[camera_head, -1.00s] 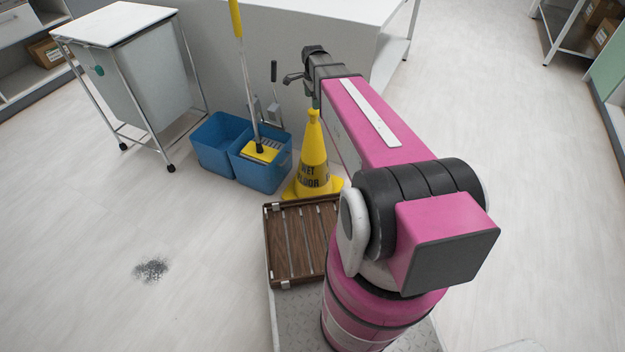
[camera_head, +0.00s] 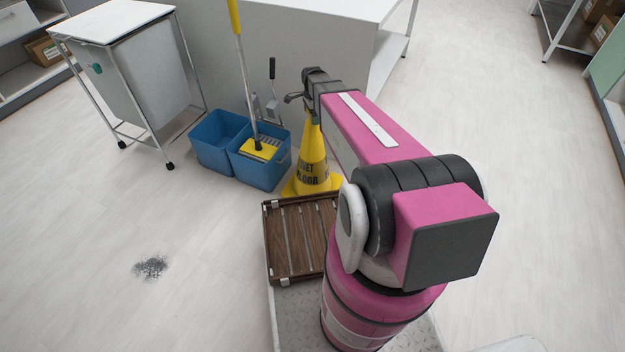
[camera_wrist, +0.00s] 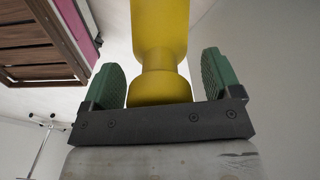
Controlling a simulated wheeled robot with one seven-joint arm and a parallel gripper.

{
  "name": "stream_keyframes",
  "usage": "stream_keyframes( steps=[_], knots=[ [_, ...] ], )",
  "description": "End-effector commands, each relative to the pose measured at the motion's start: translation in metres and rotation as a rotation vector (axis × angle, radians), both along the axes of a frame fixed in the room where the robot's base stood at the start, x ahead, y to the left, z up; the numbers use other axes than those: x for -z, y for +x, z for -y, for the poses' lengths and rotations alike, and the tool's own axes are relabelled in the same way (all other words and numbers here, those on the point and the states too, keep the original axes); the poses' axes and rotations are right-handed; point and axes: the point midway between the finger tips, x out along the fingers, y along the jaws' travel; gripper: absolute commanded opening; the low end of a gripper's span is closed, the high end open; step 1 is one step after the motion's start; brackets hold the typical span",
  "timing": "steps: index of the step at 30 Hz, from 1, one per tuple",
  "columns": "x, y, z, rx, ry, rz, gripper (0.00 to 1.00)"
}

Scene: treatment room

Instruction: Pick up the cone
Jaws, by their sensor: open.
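The yellow wet-floor cone (camera_head: 313,172) stands upright on the floor beside the blue bucket, behind the wooden slatted rack. Its tip is hidden behind my gripper (camera_head: 314,115) in the head view. In the wrist view, the cone's narrow neck and rounded top (camera_wrist: 160,88) lie between the two green finger pads of my gripper (camera_wrist: 161,72). The fingers are open, one on each side, with a visible gap between each pad and the neck. The rounded top is close to the dark palm bar; I cannot tell whether they touch.
Two blue mop buckets (camera_head: 262,170) with a yellow-handled mop (camera_head: 241,60) stand just left of the cone. A white cabinet (camera_head: 330,40) is behind. The wooden rack (camera_head: 290,240) is in front. A wheeled hamper (camera_head: 140,80) stands at left. Floor is clear at right.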

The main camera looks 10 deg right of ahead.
Motion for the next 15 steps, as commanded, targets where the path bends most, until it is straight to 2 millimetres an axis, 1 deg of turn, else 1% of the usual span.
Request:
stream_keyframes(
  steps=[2,5,6,7,15],
  knots=[
    [-0.0003,-0.0001,-0.0001,0.000,0.000,0.000,0.84],
    [-0.0004,-0.0002,-0.0001,0.000,0.000,0.000,0.55],
    [-0.0004,-0.0002,-0.0001,0.000,0.000,0.000,0.42],
    [-0.0004,-0.0002,-0.0001,0.000,0.000,0.000,0.32],
    [-0.0010,-0.0002,-0.0001,0.000,0.000,0.000,0.31]
  ],
)
